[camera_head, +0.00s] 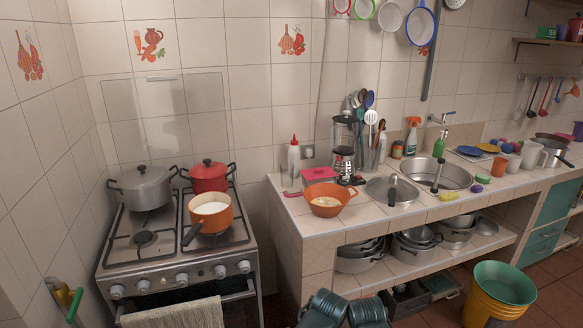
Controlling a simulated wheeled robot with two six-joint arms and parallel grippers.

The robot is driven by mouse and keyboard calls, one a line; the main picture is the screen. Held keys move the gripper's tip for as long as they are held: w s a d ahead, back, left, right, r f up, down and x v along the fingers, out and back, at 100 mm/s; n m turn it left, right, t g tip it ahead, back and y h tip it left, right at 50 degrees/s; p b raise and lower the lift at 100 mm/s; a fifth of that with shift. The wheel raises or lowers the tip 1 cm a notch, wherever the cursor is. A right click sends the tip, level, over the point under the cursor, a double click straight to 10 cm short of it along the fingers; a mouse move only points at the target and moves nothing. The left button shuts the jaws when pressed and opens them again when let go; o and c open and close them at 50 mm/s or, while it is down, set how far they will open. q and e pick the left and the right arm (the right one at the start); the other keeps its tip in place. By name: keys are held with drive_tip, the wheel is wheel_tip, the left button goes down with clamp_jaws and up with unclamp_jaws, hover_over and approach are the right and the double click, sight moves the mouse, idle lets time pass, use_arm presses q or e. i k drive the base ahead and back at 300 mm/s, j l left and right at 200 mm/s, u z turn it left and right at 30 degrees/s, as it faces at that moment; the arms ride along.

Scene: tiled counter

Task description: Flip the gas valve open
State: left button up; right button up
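A small yellow and green fitting (67,300) at the left wall, low at the left edge of the head view, looks like the gas valve; its lever position is too small to tell. The gas stove (190,270) stands to the right of it, with a row of knobs on its front. Two dark shapes side by side at the bottom edge look like my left gripper (323,307) and my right gripper (369,311). They are in front of the counter, well right of the fitting and apart from it. Their fingers cannot be made out.
A grey pot (146,187), a red pot (208,176) and an orange saucepan (211,213) stand on the stove. A towel (176,314) hangs on its front. The tiled counter (375,222) is to the right. Green and yellow buckets (500,290) stand on the floor.

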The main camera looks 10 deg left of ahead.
sight(73, 310)
drive_tip(key=u, duration=2)
